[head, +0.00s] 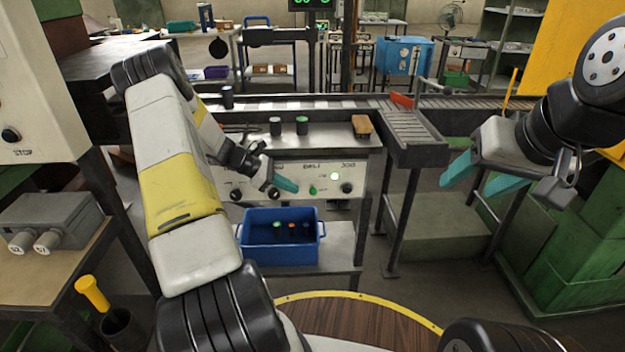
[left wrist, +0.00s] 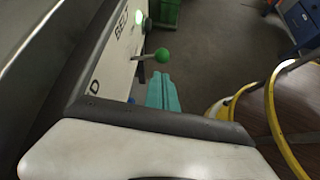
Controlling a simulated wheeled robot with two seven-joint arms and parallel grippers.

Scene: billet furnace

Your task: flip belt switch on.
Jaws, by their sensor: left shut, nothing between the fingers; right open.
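The belt panel (head: 326,202) is a pale front face below the bench, with partly readable lettering. Its switch (head: 312,190) is a short lever with a green ball end; in the left wrist view the ball (left wrist: 162,55) sticks out from the panel. A pale green lamp (head: 334,176) glows to its right. My left gripper (head: 285,184) is shut and empty, left of the switch. Its teal fingers (left wrist: 164,92) point toward the ball, with a small gap showing in the left wrist view. My right gripper (head: 475,178) is open and empty, far to the right.
A black knob (head: 347,188) sits right of the switch. A blue crate (head: 268,255) with small cylinders stands on the shelf below. Dark canisters with pale and green tops and a brown block (head: 362,126) stand on the bench above. A roller conveyor (head: 412,128) runs at right.

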